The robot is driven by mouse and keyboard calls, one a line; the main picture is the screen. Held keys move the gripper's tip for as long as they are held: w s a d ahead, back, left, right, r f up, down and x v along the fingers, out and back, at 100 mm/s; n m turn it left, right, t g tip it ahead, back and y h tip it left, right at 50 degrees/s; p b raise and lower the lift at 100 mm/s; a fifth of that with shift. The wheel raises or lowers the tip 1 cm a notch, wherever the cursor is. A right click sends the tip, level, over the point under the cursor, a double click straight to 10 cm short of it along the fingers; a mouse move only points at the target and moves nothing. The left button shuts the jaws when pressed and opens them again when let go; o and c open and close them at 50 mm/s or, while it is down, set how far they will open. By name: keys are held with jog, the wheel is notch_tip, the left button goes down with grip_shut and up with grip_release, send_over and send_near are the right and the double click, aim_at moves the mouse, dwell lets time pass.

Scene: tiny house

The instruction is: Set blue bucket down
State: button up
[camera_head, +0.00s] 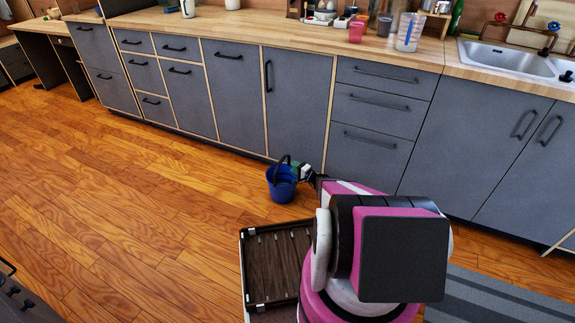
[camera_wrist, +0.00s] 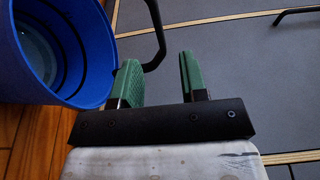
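The blue bucket (camera_head: 283,187) is upright over the wooden floor, in front of the grey cabinets; I cannot tell for sure whether its base touches the floor. In the wrist view the blue bucket (camera_wrist: 98,50) is at the upper left, with its open mouth showing and nothing clear inside. Its black handle (camera_wrist: 157,30) arcs past the space between my fingertips and runs behind the left finger. My gripper (camera_wrist: 160,78) is open, with a wide gap between its green fingers and the handle not pinched. In the head view my gripper (camera_head: 300,170) is right beside the bucket's rim.
Grey drawers and cabinets (camera_head: 235,95) stand close behind the bucket. The counter above holds cups, a measuring jug (camera_head: 409,32) and a sink (camera_head: 515,60). Clear wooden floor (camera_head: 130,190) lies to the left. A striped grey rug (camera_head: 490,300) is at the lower right.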

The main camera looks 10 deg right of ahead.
jog(key=s+a+r+n+g, duration=0.4)
jog(key=s+a+r+g, duration=0.15)
jog(key=s+r, duration=0.2)
jog(key=s+a+r+n+g, duration=0.4)
jog(key=s+a+r+g, duration=0.15)
jog(key=s+r, duration=0.2)
jog(key=s+d+r+n+g+h, duration=0.1)
jog(key=s+d+r+h, duration=0.1)
jog(key=s+r+h, duration=0.3)
jog(key=s+d+r+n+g+h, duration=0.1)
jog(key=s+d+r+g+h, duration=0.1)
jog(key=s+r+h, duration=0.4)
jog(key=s+d+r, duration=0.1)
jog(key=s+r, duration=0.1)
jog(key=s, duration=0.2)
